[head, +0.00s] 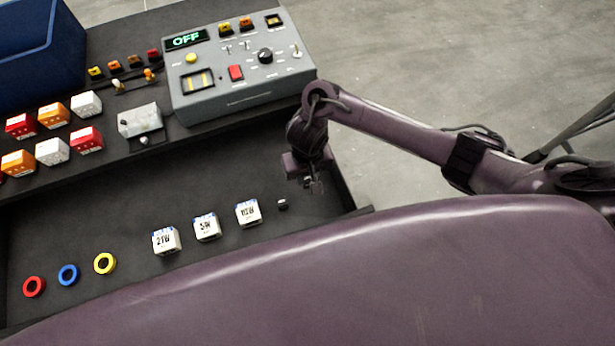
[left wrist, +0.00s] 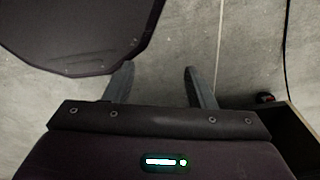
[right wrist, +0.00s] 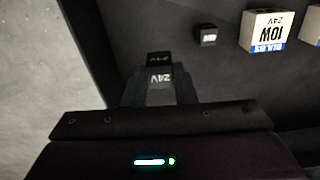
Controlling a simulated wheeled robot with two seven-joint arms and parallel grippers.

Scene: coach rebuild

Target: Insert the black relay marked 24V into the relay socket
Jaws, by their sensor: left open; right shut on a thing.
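My right gripper (head: 314,182) is over the right end of the dark bench in the head view. In the right wrist view its fingers (right wrist: 160,92) are shut on a small black relay (right wrist: 160,60) with upside-down white "24V" markings. In the head view the relay is too small and dark to make out. My left gripper (left wrist: 158,85) is open and empty over bare floor in the left wrist view; the head view does not show it. I cannot clearly identify the relay socket; a grey metal block (head: 139,119) stands on the raised rear shelf.
A grey control panel (head: 238,75) reading OFF stands behind. Coloured rings, cubes and a blue bin (head: 40,50) are farther left.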

